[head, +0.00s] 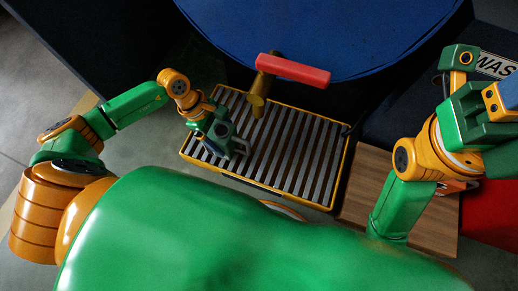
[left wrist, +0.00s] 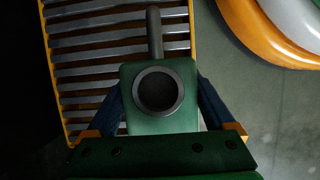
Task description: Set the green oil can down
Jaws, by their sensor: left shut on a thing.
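The green oil can (left wrist: 130,75) is between the blue fingers of my left gripper (left wrist: 160,95) in the left wrist view. Its dark round opening faces the camera and its grey spout points up the picture. In the head view my left gripper (head: 217,142) holds the can (head: 224,130) over the lower left part of a slatted metal grate (head: 290,152) with a yellow frame. I cannot tell whether the can's base touches the slats. My right gripper (head: 482,108) is at the upper right, away from the can; its jaw state is unclear.
A large blue drum (head: 320,35) stands behind the grate. Its brass tap (head: 259,88) with a red handle (head: 293,70) overhangs the grate's far side. A wooden surface (head: 425,222) lies right of the grate. The grate's middle and right are clear.

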